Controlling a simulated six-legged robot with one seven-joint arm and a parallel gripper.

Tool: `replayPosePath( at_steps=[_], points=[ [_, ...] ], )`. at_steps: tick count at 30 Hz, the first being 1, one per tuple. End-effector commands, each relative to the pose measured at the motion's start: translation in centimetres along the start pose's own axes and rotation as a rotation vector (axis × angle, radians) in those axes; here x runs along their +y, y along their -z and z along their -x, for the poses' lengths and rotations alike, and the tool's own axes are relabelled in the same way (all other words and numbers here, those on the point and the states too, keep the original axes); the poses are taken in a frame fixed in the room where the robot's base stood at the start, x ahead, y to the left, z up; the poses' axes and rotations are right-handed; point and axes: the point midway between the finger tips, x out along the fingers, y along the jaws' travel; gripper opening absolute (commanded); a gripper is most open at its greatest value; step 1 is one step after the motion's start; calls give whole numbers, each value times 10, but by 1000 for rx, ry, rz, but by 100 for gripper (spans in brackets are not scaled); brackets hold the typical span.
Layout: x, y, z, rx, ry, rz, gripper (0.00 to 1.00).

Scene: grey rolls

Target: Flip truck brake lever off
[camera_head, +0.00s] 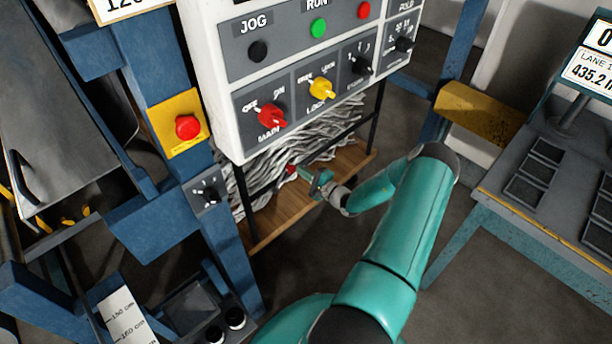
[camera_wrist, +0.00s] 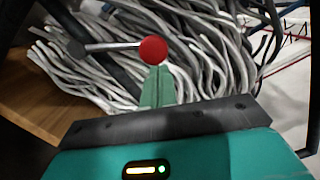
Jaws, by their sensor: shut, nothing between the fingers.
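A lever with a red ball knob (camera_wrist: 153,50) and a thin metal rod (camera_wrist: 112,46) shows in the wrist view. The rod runs left from the knob to a dark pivot. The red knob also shows small in the head view (camera_head: 291,169), below the control panel. My gripper (camera_wrist: 158,72) is shut and empty, its green fingertips just below the knob in the wrist view. Whether they touch the knob I cannot tell. In the head view my gripper (camera_head: 308,178) is right beside the knob.
Grey cable-like strands (camera_wrist: 210,50) lie behind the lever on a wooden deck (camera_head: 270,222). The white control panel (camera_head: 215,75) with knobs and buttons hangs above. A blue post with a red button (camera_head: 187,127) stands left, and a grey-topped table (camera_head: 550,190) stands right.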

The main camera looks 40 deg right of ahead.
Motion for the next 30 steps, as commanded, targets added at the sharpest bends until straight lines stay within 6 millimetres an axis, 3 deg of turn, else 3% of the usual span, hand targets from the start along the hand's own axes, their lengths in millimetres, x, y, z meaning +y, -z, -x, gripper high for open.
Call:
replayPosePath(
  at_steps=[17, 30],
  points=[
    [-12, -51, -5, -4, -48, 473, 0],
    [-10, -65, -6, -2, -47, 472, 0]
  ],
)
